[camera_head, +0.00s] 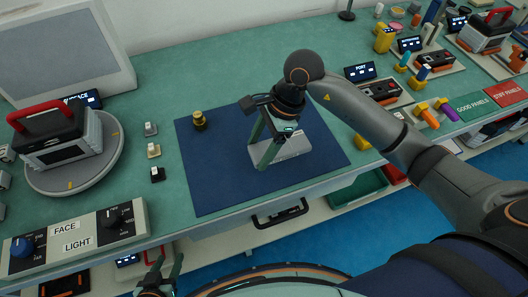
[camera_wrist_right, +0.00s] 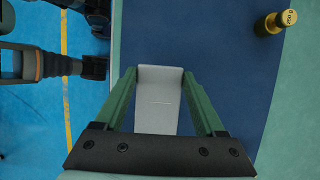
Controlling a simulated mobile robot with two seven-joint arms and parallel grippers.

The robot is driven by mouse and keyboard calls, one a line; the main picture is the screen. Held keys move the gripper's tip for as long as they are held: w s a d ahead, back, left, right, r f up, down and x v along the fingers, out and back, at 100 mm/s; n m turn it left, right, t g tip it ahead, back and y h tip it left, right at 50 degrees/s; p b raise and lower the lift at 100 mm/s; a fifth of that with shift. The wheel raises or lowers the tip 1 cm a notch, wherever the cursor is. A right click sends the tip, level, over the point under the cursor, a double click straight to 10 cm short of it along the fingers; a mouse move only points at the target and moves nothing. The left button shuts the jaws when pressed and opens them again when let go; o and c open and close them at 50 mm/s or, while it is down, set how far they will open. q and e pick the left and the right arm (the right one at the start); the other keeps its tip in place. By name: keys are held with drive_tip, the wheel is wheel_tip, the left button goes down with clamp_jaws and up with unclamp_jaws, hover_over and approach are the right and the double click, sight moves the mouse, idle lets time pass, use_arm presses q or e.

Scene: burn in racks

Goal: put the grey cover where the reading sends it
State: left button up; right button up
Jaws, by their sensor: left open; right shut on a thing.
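The grey cover (camera_head: 293,147) is a flat light-grey plate at the right part of the blue mat (camera_head: 215,165). My right gripper (camera_head: 259,155) is shut on it. In the right wrist view the cover (camera_wrist_right: 159,100) lies between the two green fingers, near the mat's edge. I cannot tell whether it touches the mat. My left gripper (camera_head: 162,274) is open and empty at the bottom of the head view, below the bench's front edge. Small lit displays stand on the bench, one reading PORT (camera_head: 360,71) and one partly hidden that seems to read SURFACE (camera_head: 84,98); their smaller text is unreadable.
A brass weight (camera_head: 199,120) stands on the mat's back left. A red-handled device (camera_head: 55,138) sits on a round turntable at left, behind a FACE and LIGHT knob panel (camera_head: 75,235). Green GOOD PANELS (camera_head: 470,107) and red STIFF PANELS (camera_head: 507,93) areas lie at right.

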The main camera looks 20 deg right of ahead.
drive_tip(key=shift+w+d+f, duration=0.3)
drive_tip(key=shift+d+f, duration=0.05)
drive_tip(key=shift+f, duration=0.25)
drive_tip(key=shift+w+d+f+p, duration=0.15)
drive_tip(key=shift+f, duration=0.85)
drive_tip(key=shift+w+d+f+p, duration=0.1)
drive_tip(key=shift+d+f+p, duration=0.05)
drive_tip(key=shift+f, duration=0.8)
drive_tip(key=shift+f, duration=0.15)
drive_tip(key=o, duration=1.5)
drive_tip(key=shift+r, duration=0.3)
drive_tip(key=v, duration=1.1)
drive_tip(key=shift+d+r, duration=0.25)
drive_tip(key=shift+r, duration=0.05)
